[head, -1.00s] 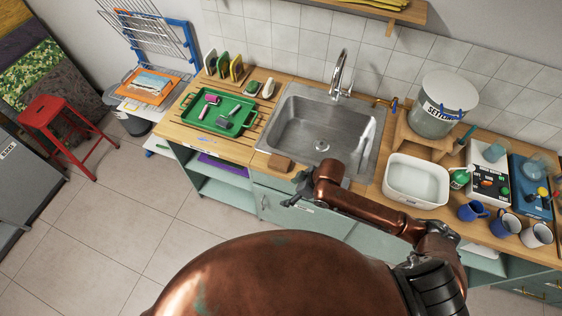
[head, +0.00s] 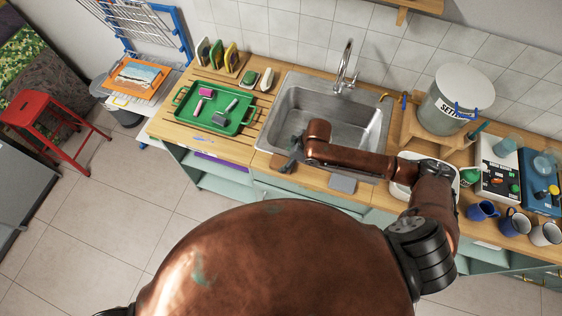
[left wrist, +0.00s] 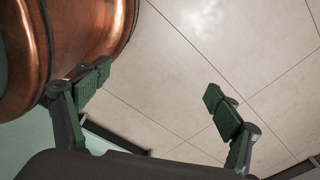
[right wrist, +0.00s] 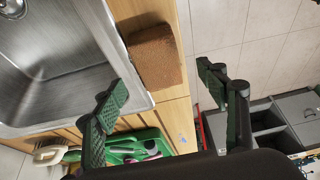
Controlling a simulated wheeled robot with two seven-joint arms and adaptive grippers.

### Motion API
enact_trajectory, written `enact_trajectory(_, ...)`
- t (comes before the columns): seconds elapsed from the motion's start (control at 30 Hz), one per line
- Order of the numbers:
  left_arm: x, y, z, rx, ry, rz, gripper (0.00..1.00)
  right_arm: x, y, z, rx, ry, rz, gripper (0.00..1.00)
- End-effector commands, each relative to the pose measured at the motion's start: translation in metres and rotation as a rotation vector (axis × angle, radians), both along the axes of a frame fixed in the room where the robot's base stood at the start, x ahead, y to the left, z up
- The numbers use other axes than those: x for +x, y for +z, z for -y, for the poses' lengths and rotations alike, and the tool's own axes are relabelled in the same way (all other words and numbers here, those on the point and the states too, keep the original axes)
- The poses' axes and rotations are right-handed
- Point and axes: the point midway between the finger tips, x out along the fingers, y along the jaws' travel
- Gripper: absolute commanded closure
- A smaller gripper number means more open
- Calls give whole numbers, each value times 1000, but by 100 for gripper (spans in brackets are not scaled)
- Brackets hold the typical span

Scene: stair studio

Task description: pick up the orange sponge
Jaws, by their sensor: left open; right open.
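The orange sponge, a brownish-orange block, lies on the wooden counter at the sink's front edge. In the right wrist view the sponge (right wrist: 155,57) shows ahead of and between the fingers of my right gripper (right wrist: 160,84), which is open and empty. My left gripper (left wrist: 157,84) is open and empty, over the floor beside my copper-coloured body.
The steel sink (head: 335,112) is just beyond the right gripper. A white basin (head: 400,190), partly behind my right arm, and several mugs (head: 515,222) stand right. Cabinets lie below the counter edge.

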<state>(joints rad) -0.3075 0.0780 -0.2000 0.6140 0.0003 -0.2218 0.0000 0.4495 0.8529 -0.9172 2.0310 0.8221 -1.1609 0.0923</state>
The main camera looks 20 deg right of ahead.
Motion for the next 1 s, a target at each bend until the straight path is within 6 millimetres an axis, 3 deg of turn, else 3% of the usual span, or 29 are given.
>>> enact_trajectory(0.1, -14, 6, -1, 2, 3, -16, 15, 2, -15, -4, 0, -3, -3, 33)
enact_trajectory(0.2, -14, 8, -1, 2, 3, -16, 15, 6, -29, -8, 1, -5, -1, 33)
enact_trajectory(0.33, 3, 10, -1, 1, -1, 4, 15, 9, -41, -12, 0, -2, -1, 33)
enact_trajectory(0.47, 25, 12, 0, -1, -7, 33, 15, 10, -44, -13, 0, 0, 1, 33)
enact_trajectory(0.57, 31, 12, 0, 0, -8, 40, 15, 10, -44, -13, 0, 1, 2, 33)
enact_trajectory(1.0, 3, 14, -2, 1, -1, 5, 15, 10, -47, -14, -1, 0, 1, 33)
